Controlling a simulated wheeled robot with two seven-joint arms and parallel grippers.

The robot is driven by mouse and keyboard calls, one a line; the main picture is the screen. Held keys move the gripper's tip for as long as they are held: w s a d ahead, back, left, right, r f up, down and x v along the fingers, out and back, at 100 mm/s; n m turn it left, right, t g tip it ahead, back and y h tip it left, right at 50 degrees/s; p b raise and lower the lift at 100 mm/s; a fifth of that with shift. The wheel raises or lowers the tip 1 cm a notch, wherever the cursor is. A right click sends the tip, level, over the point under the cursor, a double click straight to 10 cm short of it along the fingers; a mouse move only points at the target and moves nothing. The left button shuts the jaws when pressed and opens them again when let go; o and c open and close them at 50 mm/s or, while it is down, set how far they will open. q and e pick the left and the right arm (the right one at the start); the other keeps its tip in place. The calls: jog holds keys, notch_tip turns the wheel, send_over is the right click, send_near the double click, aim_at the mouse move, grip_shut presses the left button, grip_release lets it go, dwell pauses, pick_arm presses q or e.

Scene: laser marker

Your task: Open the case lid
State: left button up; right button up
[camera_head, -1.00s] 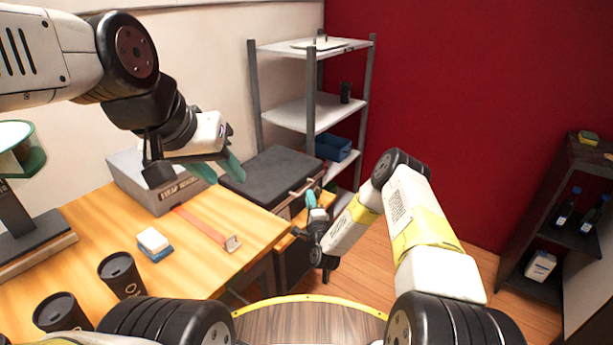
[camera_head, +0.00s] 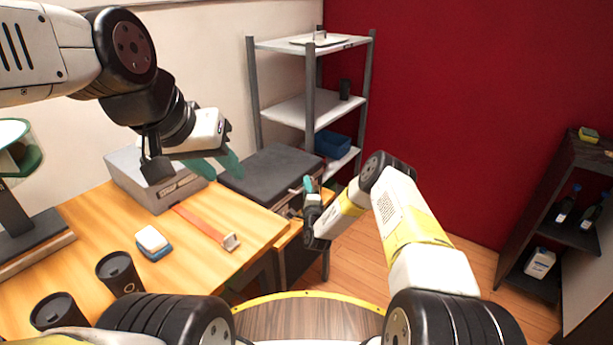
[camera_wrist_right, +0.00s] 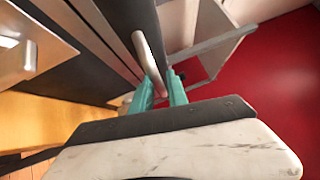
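The case (camera_head: 270,174) has a flat dark lid that is shut, and it stands at the far right end of the wooden table. A pale bar handle (camera_head: 303,184) is on its front edge; it also shows in the right wrist view (camera_wrist_right: 147,55). My right gripper (camera_head: 309,184) is at this handle. In the right wrist view its teal fingers (camera_wrist_right: 160,82) are apart, with the handle's near end between them; contact is not clear. My left gripper (camera_head: 216,164) is open and empty, above the grey box and left of the case.
A grey shelf (camera_head: 310,110) stands behind the case.

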grip_shut()
dwell(1.3)
